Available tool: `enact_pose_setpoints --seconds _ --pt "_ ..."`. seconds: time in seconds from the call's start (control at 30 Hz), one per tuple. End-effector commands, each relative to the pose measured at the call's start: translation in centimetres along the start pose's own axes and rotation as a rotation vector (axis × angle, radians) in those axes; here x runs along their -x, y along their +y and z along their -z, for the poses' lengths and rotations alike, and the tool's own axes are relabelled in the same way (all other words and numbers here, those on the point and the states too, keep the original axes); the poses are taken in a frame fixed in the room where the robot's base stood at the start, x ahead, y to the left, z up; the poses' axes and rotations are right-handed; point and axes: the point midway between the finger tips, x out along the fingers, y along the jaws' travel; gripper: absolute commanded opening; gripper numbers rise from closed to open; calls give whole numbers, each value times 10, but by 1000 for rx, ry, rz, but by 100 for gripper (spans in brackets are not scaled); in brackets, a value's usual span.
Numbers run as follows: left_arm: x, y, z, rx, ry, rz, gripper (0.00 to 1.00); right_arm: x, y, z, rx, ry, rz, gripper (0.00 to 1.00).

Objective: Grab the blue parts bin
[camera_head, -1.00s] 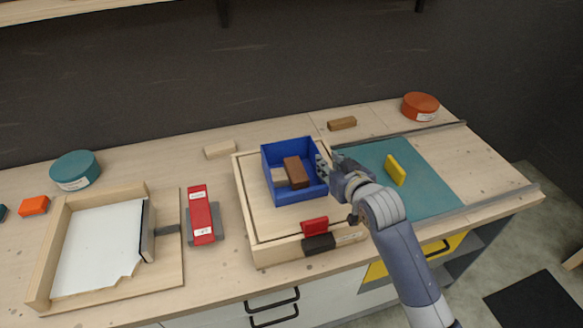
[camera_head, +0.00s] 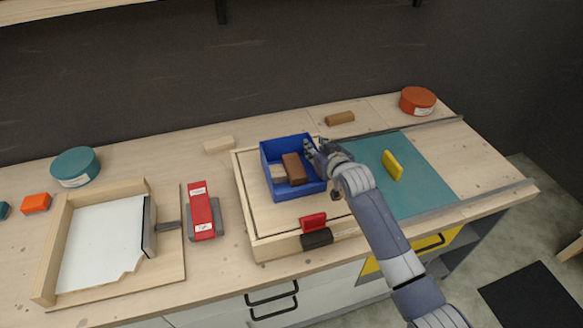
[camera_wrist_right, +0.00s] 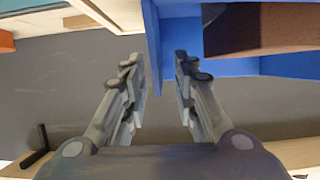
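The blue parts bin (camera_head: 294,196) sits in the shallow wooden tray in the middle of the bench. It holds a dark brown block (camera_head: 294,168) and a lighter wooden block (camera_head: 278,175). My right gripper (camera_head: 314,152) is at the bin's right wall, near its rim. In the right wrist view, the fingers of my right gripper (camera_wrist_right: 160,78) are apart, with the blue bin wall (camera_wrist_right: 152,40) between them. Gaps show on both sides of the wall. My left gripper is not in view.
The wooden tray (camera_head: 245,207) has red and black clips (camera_head: 316,238) on its front edge. A yellow block (camera_head: 392,165) stands on the teal mat (camera_head: 425,185) to the right. A red tool (camera_head: 201,211) lies left of the tray. A brown block (camera_head: 340,118) lies behind.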

Motion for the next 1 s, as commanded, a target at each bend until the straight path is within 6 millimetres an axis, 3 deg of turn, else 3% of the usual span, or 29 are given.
enact_pose_setpoints --seconds 0.2,0.33,0.77,1.0 --pt "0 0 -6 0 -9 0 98 0 0 0 0 1 0 27" --pt "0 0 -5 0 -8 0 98 0 0 0 0 1 0 0" --pt "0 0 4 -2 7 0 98 1 0 4 -1 6 1 0" --pt "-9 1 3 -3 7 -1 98 13 0 36 -1 13 0 0"
